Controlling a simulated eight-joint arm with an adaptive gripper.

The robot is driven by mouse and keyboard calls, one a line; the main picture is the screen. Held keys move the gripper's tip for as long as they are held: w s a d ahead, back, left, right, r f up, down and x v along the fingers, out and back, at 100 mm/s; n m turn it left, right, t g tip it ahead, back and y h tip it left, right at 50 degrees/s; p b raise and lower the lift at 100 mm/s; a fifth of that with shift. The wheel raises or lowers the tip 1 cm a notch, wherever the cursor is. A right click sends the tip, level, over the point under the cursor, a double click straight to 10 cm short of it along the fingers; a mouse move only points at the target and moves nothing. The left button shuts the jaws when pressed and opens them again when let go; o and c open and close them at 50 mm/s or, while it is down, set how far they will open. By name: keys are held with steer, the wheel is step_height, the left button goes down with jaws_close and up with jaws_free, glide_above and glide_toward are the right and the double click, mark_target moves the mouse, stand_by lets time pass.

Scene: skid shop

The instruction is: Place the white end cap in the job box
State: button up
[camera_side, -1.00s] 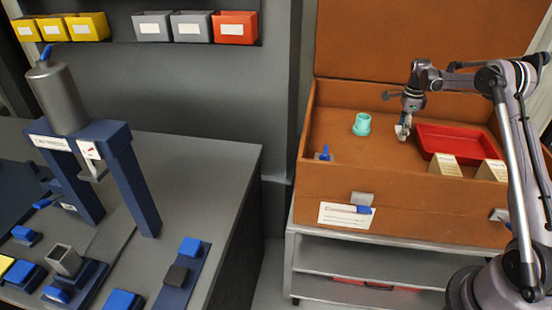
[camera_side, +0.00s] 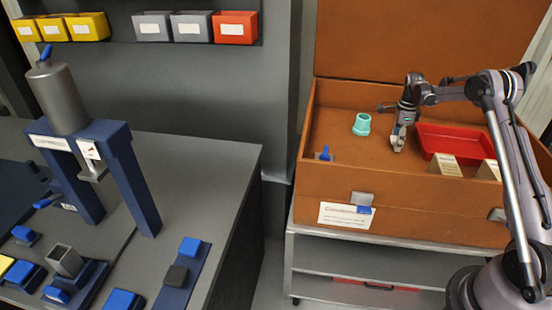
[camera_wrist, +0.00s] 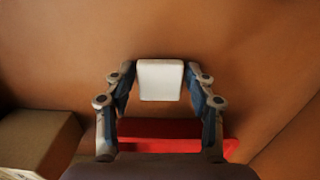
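The white end cap (camera_wrist: 160,80) is between the fingertips of my gripper (camera_wrist: 160,77) in the wrist view, with a fingertip against each side. In the side view the small pale end cap (camera_side: 397,142) shows at the tip of my gripper (camera_side: 399,138), which points down inside the brown open job box (camera_side: 410,208). The cap is low over the box's floor, left of the red tray. I cannot tell whether it touches the floor.
A red tray (camera_side: 425,150) lies right of my gripper, with cartons (camera_side: 445,166) in front. A teal cup-shaped part (camera_side: 362,125) stands left, and a blue item (camera_side: 324,154) sits at the front left. Bare floor lies between them. A press (camera_side: 80,150) stands on the left bench.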

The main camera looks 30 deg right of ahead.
steer(key=shift+r, duration=0.1)
step_height(320, 180, up, 12)
steer(key=s+a+r+n+t, duration=0.1)
steer(key=a+r+n, duration=0.3)
steer(key=a, duration=0.3)
steer(key=s+a+r+n+t+h, duration=0.1)
steer(key=a+r+n, duration=0.3)
steer(key=a, duration=0.3)
steer(key=s+a+r+n+t, duration=0.1)
steer(key=a+r+n, duration=0.25)
steer(key=a, duration=0.35)
steer(key=s+a+f+n+t, duration=0.2)
steer(key=s+a+n, duration=0.5)
steer(key=s+a, duration=0.1)
steer(key=s+a+f+n+t+y, duration=0.1)
steer(key=s+a+f+n+t, duration=0.1)
steer(key=s+a+n, duration=0.6)
steer(key=shift+s+a+f, duration=0.15)
steer(key=shift+a+f, duration=0.35)
steer(key=shift+a, duration=0.1)
steer(key=shift+n, duration=0.25)
